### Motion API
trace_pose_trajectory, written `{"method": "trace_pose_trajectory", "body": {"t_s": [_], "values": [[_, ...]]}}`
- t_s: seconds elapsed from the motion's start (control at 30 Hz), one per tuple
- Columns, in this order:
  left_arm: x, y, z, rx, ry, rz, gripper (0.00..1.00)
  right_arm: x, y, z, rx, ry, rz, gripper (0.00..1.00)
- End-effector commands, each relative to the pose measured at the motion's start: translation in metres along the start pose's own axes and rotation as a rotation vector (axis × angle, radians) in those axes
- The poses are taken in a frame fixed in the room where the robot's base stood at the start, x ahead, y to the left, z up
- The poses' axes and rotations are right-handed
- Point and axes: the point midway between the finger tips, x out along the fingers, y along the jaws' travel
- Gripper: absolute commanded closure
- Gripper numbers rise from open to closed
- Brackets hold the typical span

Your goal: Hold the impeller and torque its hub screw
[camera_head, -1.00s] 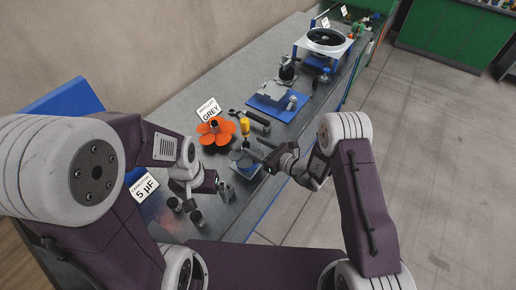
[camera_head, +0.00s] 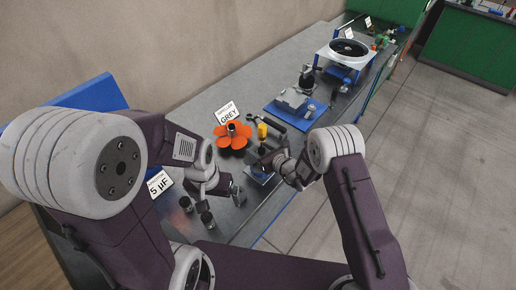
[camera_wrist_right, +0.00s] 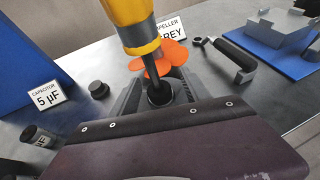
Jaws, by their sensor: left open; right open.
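The orange impeller (camera_head: 232,139) lies on the bench with a dark hub at its middle. It also shows behind the screwdriver in the right wrist view (camera_wrist_right: 172,52). A yellow-handled screwdriver (camera_head: 262,131) stands upright beside it, to its right. In the right wrist view its handle (camera_wrist_right: 130,12) is close, with the dark shaft running down between the jaws. My right gripper (camera_wrist_right: 155,98) is open, with a jaw on either side of the shaft; I cannot tell whether they touch it. My left gripper (camera_head: 236,191) is open and empty, in front of the impeller. The hub screw is not distinguishable.
An "IMPELLER GREY" sign (camera_head: 227,111) stands behind the impeller. Dark cylinders (camera_head: 207,217) and a "5 µF" sign (camera_head: 159,184) are near the front left. A dark-handled tool (camera_head: 268,121), a blue fixture (camera_head: 287,117) and a white fan frame (camera_head: 335,59) lie farther back.

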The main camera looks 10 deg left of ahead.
Motion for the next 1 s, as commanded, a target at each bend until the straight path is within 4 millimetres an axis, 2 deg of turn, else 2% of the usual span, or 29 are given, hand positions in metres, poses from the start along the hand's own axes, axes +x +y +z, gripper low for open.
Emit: {"method": "trace_pose_trajectory", "body": {"t_s": [0.13, 0.4, 0.47, 0.6, 0.63, 0.67, 0.7, 0.77, 1.0], "values": [[-0.0001, 0.0000, 0.0000, 0.000, 0.000, 0.000, 0.00, 0.0125, 0.0004, 0.0001, 0.000, 0.000, 0.001, 0.44], [0.0000, 0.0000, 0.0000, 0.000, 0.000, 0.000, 0.00, 0.0146, 0.0004, -0.0001, 0.000, 0.000, 0.001, 0.44], [0.0000, 0.0000, 0.0000, 0.000, 0.000, 0.000, 0.00, 0.0145, 0.0004, -0.0001, 0.000, 0.000, 0.001, 0.58], [0.0000, 0.0000, 0.0000, 0.000, 0.000, 0.000, 0.00, 0.0144, 0.0003, 0.0000, 0.000, 0.000, 0.001, 0.97], [0.0000, 0.0000, 0.0000, 0.000, 0.000, 0.000, 0.00, 0.0144, 0.0003, 0.0000, 0.000, 0.000, 0.001, 1.00], [0.0000, 0.0000, 0.0000, 0.000, 0.000, 0.000, 0.00, 0.0144, 0.0003, 0.0000, 0.000, 0.000, 0.000, 1.00], [0.0000, 0.0000, 0.0000, 0.000, 0.000, 0.000, 0.00, 0.0144, 0.0003, 0.0000, 0.000, 0.000, 0.001, 0.70], [0.0000, 0.0000, 0.0000, 0.000, 0.000, 0.000, 0.00, 0.0143, 0.0003, 0.0000, 0.000, 0.000, 0.001, 0.86], [0.0000, 0.0000, 0.0000, 0.000, 0.000, 0.000, 0.00, 0.0143, 0.0003, 0.0001, 0.000, 0.000, 0.001, 0.86]]}}
